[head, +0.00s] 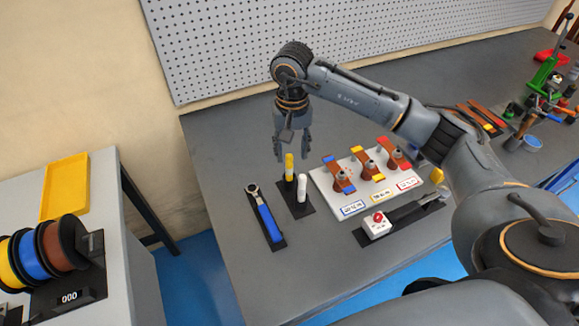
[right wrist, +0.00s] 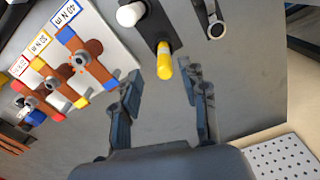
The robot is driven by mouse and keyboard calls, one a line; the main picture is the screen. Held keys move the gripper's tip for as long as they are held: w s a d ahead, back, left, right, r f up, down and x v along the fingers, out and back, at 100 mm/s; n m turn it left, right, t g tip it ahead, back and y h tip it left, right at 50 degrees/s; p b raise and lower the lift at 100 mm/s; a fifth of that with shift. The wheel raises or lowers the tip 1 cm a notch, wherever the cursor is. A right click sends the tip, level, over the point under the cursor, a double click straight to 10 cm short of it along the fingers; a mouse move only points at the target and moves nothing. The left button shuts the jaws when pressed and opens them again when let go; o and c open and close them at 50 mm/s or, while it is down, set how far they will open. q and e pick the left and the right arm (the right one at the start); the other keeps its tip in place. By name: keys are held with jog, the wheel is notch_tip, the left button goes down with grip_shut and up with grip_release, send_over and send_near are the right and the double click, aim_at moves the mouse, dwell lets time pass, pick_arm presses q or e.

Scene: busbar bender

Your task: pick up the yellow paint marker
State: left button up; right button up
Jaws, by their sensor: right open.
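The yellow paint marker (head: 289,164) stands upright in a dark holder (head: 295,202) on the grey bench, behind a white marker (head: 302,188). My right gripper (head: 292,150) points down just above and around the top of the yellow marker in the head view. In the right wrist view the yellow paint marker (right wrist: 164,60) shows between and a little beyond the fingertips of the open right gripper (right wrist: 162,78). I see no contact with the marker. My left gripper is out of view.
A white board (head: 328,185) with copper busbars and torque labels is to the right. A perforated panel (head: 330,45) stands behind. Wire spools (head: 65,245) are on a side table.

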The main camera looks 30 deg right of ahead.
aim_at(289, 167)
jog(key=shift+w+f, duration=0.15)
jog(key=shift+f, duration=0.6)
jog(key=shift+a+f+p, duration=0.1)
jog(key=shift+f+p, duration=0.2)
jog(key=shift+p, duration=0.15)
notch_tip(289, 167, down, 4)
jog(key=shift+a+r+p, duration=0.15)
jog(key=shift+r+p, duration=0.05)
jog(key=shift+p, duration=0.65)
jog(key=shift+w+f, duration=0.1)
jog(key=shift+f, duration=0.4)
grip_shut()
